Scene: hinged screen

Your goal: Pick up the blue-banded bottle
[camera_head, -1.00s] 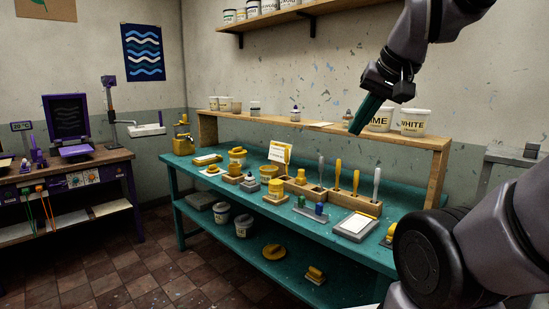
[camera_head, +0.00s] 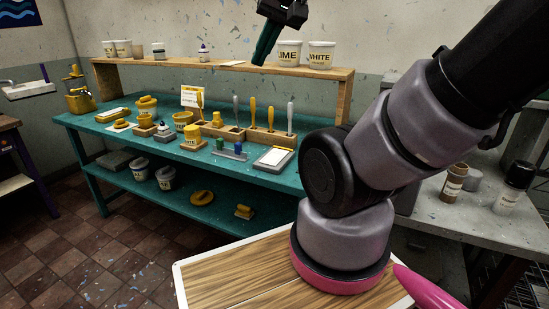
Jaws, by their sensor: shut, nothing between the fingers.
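My gripper (camera_head: 261,57) is at the top of the head view, its dark green fingers pointing down and shut, in front of the raised wooden shelf. It touches nothing that I can see. A small white bottle with a dark purple-blue band (camera_head: 203,52) stands upright on that shelf, to the left of my gripper and apart from it. Another small pale bottle with a dark cap (camera_head: 163,131) stands on the teal bench (camera_head: 130,132).
White tubs labelled LIME (camera_head: 288,53) and WHITE (camera_head: 320,55) stand beside my gripper on the wooden shelf (camera_head: 330,73). The teal bench holds yellow pots and a tool rack (camera_head: 230,133). A brown bottle (camera_head: 453,184) and a black-capped bottle (camera_head: 513,188) stand on the grey counter at right.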

